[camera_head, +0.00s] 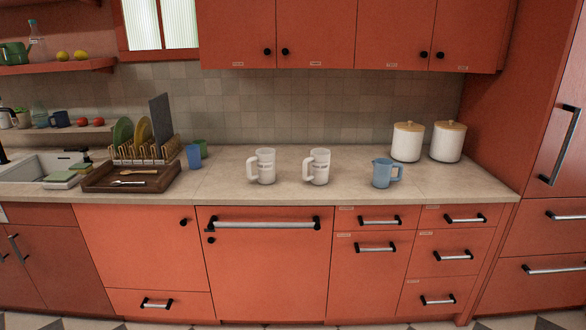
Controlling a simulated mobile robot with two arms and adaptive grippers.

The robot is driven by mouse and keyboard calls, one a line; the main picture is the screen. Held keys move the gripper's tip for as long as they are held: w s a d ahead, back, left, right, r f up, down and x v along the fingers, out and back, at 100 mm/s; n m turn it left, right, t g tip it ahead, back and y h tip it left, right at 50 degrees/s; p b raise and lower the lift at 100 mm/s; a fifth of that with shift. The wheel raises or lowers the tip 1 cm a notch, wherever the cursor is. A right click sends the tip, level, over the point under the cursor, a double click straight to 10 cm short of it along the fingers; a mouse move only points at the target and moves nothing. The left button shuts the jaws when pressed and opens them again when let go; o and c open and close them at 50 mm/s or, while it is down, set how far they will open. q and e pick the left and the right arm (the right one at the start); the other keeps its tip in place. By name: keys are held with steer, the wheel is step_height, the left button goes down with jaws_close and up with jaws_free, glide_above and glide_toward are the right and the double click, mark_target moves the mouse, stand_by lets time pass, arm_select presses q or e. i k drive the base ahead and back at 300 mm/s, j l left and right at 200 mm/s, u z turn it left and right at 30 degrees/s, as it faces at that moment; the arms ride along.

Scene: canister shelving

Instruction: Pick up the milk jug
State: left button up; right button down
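On the counter (225,185) stand several handled vessels. A white jug (266,167) with its handle to the left and small dark print on its side stands near the middle. A second, similar white jug (319,167) stands to its right, handle also to the left. A smaller blue jug (382,174) with its handle to the right stands further right. All three are upright and apart from each other. I cannot read the print, so I cannot tell which one is the milk jug. Neither of my grippers shows in the head view.
Two white canisters with wooden lids (407,141) (447,141) stand at the back right. A dish rack (142,152), a wooden tray (100,184) with cutlery, and blue and green cups (194,157) are left. Red wall cabinets (315,35) hang above. The counter front around the jugs is clear.

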mark_target(265, 157)
steer(key=i+l, duration=0.25)
steer(key=i, duration=0.25)
steer(key=i+l, duration=0.25)
steer(key=i, duration=0.2)
steer(key=i+l+u, duration=0.1)
steer(key=i+l, duration=0.15)
steer(key=i, duration=0.25)
